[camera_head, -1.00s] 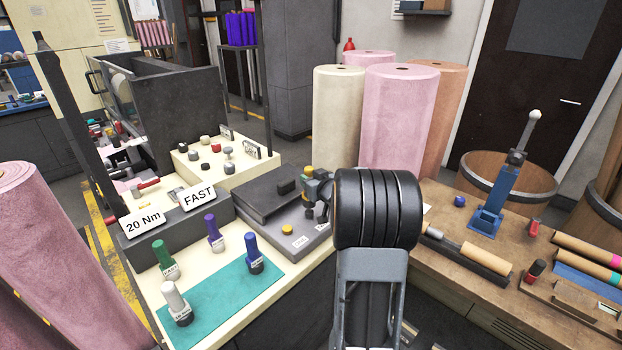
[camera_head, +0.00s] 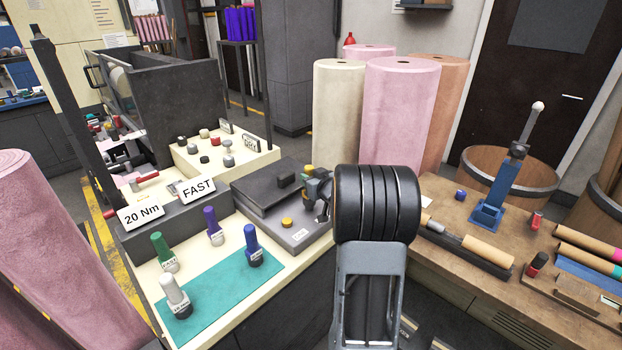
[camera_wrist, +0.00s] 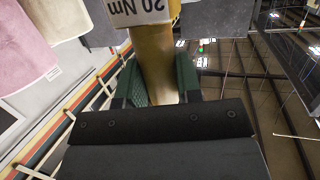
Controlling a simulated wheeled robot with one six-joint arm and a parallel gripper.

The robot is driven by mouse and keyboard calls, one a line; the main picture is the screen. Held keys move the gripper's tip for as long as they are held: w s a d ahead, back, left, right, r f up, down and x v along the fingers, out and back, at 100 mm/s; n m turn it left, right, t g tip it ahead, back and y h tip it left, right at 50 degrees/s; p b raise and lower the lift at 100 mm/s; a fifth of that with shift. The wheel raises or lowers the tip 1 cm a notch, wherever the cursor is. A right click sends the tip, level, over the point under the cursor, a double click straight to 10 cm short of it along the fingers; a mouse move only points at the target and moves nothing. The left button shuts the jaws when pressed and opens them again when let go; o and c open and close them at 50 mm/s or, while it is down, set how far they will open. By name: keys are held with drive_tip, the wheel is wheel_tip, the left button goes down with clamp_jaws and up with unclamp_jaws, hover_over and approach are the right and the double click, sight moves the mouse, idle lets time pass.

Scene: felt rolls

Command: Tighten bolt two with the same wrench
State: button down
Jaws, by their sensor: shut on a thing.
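My gripper (camera_wrist: 157,85) is shut on a yellow wrench (camera_wrist: 152,52), whose shaft runs up between the two green fingers in the wrist view. A white label reading 20 Nm (camera_wrist: 140,10) is at the far end of the visible shaft. In the head view my gripper (camera_head: 318,190) is beside my dark arm, over the right part of the bench near a grey plate. A small yellow part shows there, but most of the wrench is hidden. I cannot pick out bolt two for certain in either view.
Several coloured upright handles stand at a teal mat (camera_head: 215,283). A cream panel (camera_head: 250,163) carries several knobs. Tall felt rolls (camera_head: 402,110) stand behind. A wooden bench (camera_head: 450,205) is at right.

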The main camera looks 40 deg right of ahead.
sight(311, 168)
drive_tip(key=shift+f+b, duration=0.4)
drive_tip(key=shift+f, duration=0.45)
idle(1.6)
drive_tip(key=shift+r, duration=0.1)
drive_tip(key=shift+r+p, duration=3.3)
drive_tip(key=shift+r, duration=0.3)
